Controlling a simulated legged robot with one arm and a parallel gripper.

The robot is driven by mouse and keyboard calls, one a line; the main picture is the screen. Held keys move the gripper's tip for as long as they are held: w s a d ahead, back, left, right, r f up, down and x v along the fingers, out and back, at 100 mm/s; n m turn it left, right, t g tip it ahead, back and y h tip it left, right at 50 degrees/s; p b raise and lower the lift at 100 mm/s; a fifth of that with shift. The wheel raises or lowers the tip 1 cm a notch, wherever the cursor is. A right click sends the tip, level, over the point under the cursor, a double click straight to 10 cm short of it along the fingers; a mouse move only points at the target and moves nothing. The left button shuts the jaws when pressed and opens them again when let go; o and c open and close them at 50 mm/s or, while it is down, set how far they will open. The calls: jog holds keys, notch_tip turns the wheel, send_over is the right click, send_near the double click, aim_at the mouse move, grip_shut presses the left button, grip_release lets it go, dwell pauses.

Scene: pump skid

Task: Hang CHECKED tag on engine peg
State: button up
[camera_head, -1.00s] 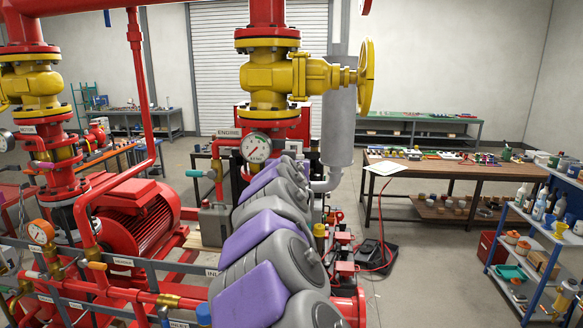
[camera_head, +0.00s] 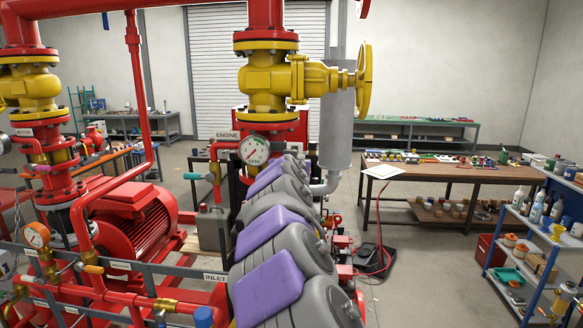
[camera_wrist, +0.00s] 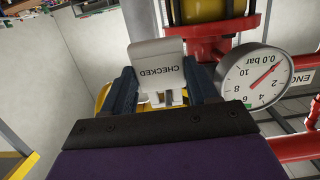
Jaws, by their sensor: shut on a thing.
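The white CHECKED tag (camera_wrist: 160,72) shows in the wrist view, its lettering upside down. My gripper (camera_wrist: 158,92) is shut on the tag, with one dark finger on each side of it. In the head view my grey and purple arm reaches forward toward the gauge and the ENGINE label (camera_head: 228,135); the gripper and tag are hidden behind the arm there. In the wrist view part of the ENGINE label (camera_wrist: 300,78) shows at the right edge, beyond the gauge. I cannot make out the engine peg in either view.
A round pressure gauge (camera_head: 254,150) stands close by the arm's far end; it is large at the right in the wrist view (camera_wrist: 254,77). Red pipes and a yellow valve (camera_head: 268,78) rise above. A workbench (camera_head: 440,172) and a blue shelf cart (camera_head: 535,245) stand at the right.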

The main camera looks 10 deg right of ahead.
jog(key=shift+w+a+f+b, duration=0.2)
jog(key=shift+f+b, duration=0.15)
jog(key=shift+b, duration=0.3)
dwell(0.4)
dwell(0.4)
jog(key=o, duration=1.1)
jog(key=shift+s, duration=0.1)
